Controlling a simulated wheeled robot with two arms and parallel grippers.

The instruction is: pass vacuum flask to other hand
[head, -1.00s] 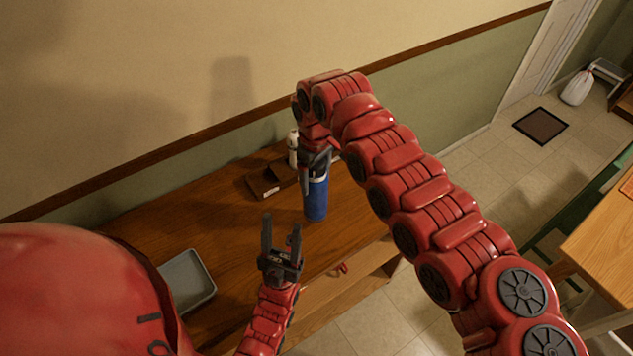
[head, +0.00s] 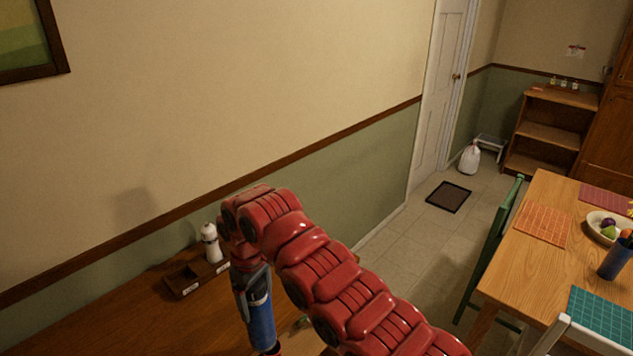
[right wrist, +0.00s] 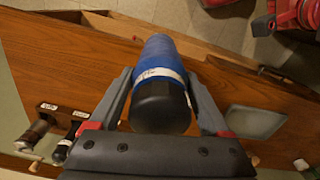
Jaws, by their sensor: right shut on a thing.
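The vacuum flask is a blue cylinder (head: 261,326) with a white band and a dark cap end. In the head view it hangs upright below my right gripper (head: 250,285), over the wooden counter. The right wrist view shows the flask (right wrist: 160,72) between both fingers of the right gripper (right wrist: 163,95), which is shut on it near the dark end. Its lower end is close to the bottom edge of the head view, where a small red and dark part shows.
The wooden counter (head: 130,315) runs along the wall. A dark divided box (head: 190,277) and a white bottle (head: 210,243) stand behind the flask. A grey tray (right wrist: 255,121) lies on the counter in the wrist view. A dining table (head: 500,275) stands at the right.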

